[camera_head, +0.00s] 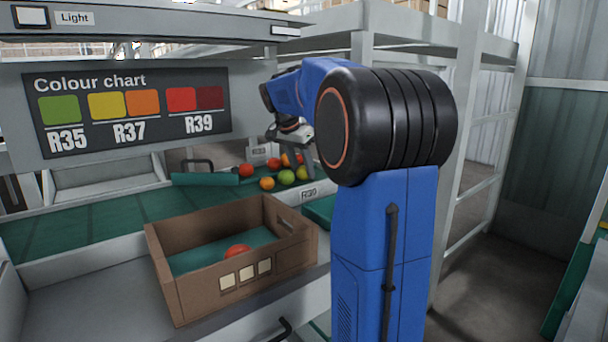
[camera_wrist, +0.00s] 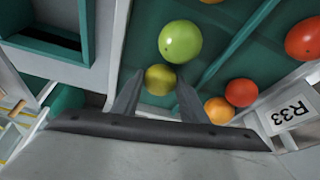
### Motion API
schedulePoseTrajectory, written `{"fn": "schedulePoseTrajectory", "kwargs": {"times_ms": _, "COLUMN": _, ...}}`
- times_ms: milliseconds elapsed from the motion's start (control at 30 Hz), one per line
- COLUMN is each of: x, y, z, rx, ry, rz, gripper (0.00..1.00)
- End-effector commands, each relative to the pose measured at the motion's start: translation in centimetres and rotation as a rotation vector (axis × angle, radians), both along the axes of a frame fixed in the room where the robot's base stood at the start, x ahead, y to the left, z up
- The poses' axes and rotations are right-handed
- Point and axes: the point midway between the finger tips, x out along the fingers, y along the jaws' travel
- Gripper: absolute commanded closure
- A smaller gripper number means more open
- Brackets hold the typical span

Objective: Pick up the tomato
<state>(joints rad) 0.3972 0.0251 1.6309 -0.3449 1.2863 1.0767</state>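Several tomatoes lie on the green sorting surface; the task does not say which one is meant. In the wrist view my gripper (camera_wrist: 160,86) is open, with a finger on either side of a yellow-green tomato (camera_wrist: 160,80). Gaps show between it and both fingers. A brighter green tomato (camera_wrist: 180,42) lies just beyond the fingertips. An orange tomato (camera_wrist: 219,110) and a red tomato (camera_wrist: 241,92) lie right of the fingers, and another red one (camera_wrist: 303,40) is at the right edge. In the head view my gripper (camera_head: 297,165) points down over the tomato group, partly hidden by my arm.
A cardboard box (camera_head: 185,289) with a green lining holds a red tomato (camera_head: 237,251) at the front. A colour chart (camera_head: 130,108) hangs above the bench. Green ribs divide the surface.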

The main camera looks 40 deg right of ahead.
Motion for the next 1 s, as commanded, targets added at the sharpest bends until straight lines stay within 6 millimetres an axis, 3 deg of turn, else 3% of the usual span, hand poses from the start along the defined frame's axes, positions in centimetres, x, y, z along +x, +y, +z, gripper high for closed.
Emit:
{"fn": "schedulePoseTrajectory", "kwargs": {"times_ms": 367, "x": 0.0, "y": 0.0, "z": 0.5, "rx": 0.0, "ry": 0.0, "rz": 0.0, "gripper": 0.72}}
{"fn": "schedulePoseTrajectory", "kwargs": {"times_ms": 800, "x": 0.0, "y": 0.0, "z": 7.7, "rx": -0.001, "ry": -0.002, "rz": 0.001, "gripper": 0.72}}
{"fn": "schedulePoseTrajectory", "kwargs": {"times_ms": 1000, "x": 0.0, "y": 0.0, "z": 9.7, "rx": -0.001, "ry": -0.001, "rz": -0.001, "gripper": 0.72}}
